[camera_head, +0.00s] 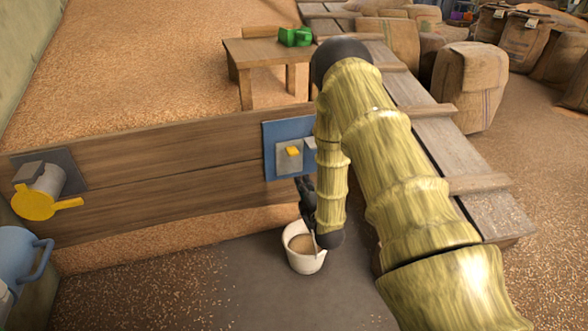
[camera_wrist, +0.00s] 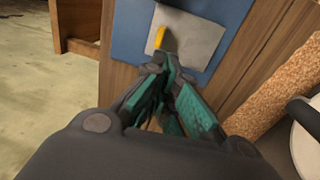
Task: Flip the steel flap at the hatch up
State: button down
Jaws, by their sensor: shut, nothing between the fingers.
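A blue panel (camera_head: 271,164) is fixed to the wooden plank wall. It carries a grey steel plate (camera_head: 284,165) with a small yellow tab (camera_head: 293,151) on its front. In the wrist view the steel plate (camera_wrist: 190,37) lies against the blue panel (camera_wrist: 130,35), with the yellow tab (camera_wrist: 160,37) at its left part. Which piece is the hinged flap is unclear. My gripper (camera_head: 303,183) is shut and empty, just below the panel. In the wrist view its fingertips (camera_wrist: 161,62) point at the plate's lower edge, just under the tab; contact cannot be told.
A white bucket of grain (camera_head: 305,263) stands on the floor under my gripper. At left, a grey spout (camera_head: 45,180) with a yellow lever (camera_head: 35,203) is on the plank wall (camera_head: 170,165). A small table (camera_head: 255,55) and sacks (camera_head: 468,85) stand behind.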

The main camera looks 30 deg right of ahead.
jog(key=f+b+x, duration=0.1)
jog(key=b+x, duration=0.3)
jog(key=x, duration=0.5)
jog(key=shift+w+r, duration=0.25)
jog(key=shift+r, duration=0.25)
jog(key=shift+d+r, duration=0.1)
